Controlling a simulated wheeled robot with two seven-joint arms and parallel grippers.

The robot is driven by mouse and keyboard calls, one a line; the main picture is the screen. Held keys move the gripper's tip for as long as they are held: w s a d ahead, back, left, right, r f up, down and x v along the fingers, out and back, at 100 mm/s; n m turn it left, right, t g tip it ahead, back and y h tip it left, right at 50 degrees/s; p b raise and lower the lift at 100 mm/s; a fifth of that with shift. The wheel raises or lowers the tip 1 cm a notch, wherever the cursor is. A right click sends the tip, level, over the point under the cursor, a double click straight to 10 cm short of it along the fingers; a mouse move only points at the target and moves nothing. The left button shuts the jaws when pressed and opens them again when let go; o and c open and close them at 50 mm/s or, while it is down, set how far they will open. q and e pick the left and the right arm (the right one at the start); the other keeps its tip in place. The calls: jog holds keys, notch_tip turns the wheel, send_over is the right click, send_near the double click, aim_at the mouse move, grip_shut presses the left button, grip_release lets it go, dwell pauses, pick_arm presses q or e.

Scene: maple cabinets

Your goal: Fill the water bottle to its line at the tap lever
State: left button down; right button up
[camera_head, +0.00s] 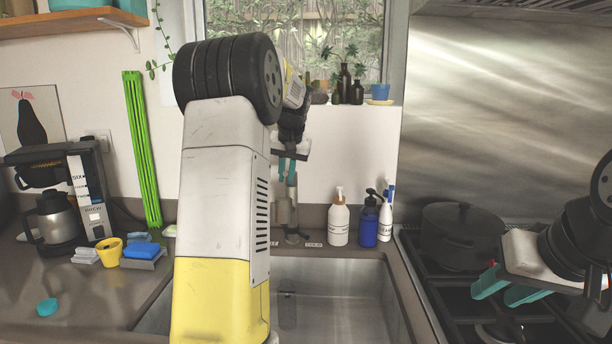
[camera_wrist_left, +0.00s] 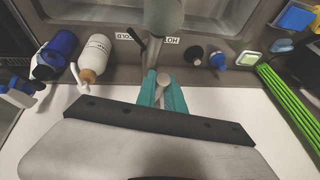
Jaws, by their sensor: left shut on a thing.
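The tap (camera_head: 292,222) stands at the back of the sink, partly hidden by my left arm. My left gripper (camera_head: 287,170) is above it, pointing down. In the left wrist view its teal fingers (camera_wrist_left: 162,95) are shut around a grey rounded piece at the top of the tap, which looks like its lever (camera_wrist_left: 163,79). A grey-green rounded form shows beyond it over the sink; I cannot tell whether it is the spout or the bottle. No water bottle or fill line is clearly visible. My right gripper (camera_head: 510,292) is open and empty over the stove.
A white pump bottle (camera_head: 339,222), a blue bottle (camera_head: 368,224) and a white spray bottle (camera_head: 386,213) stand right of the tap. Left counter holds a coffee maker (camera_head: 92,190), yellow cup (camera_head: 109,251), sponges and teal disc (camera_head: 47,307).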

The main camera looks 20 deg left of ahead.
pick_arm(q)
jog(key=shift+w+a+r+g, duration=0.1)
jog(key=shift+w+r+g, duration=0.15)
jog(key=shift+r+g, duration=0.25)
jog(key=shift+r, duration=0.25)
jog(key=c, duration=1.4)
grip_release()
jog(key=shift+c, duration=0.2)
jog(key=v, duration=0.7)
jog(key=shift+r, duration=0.4)
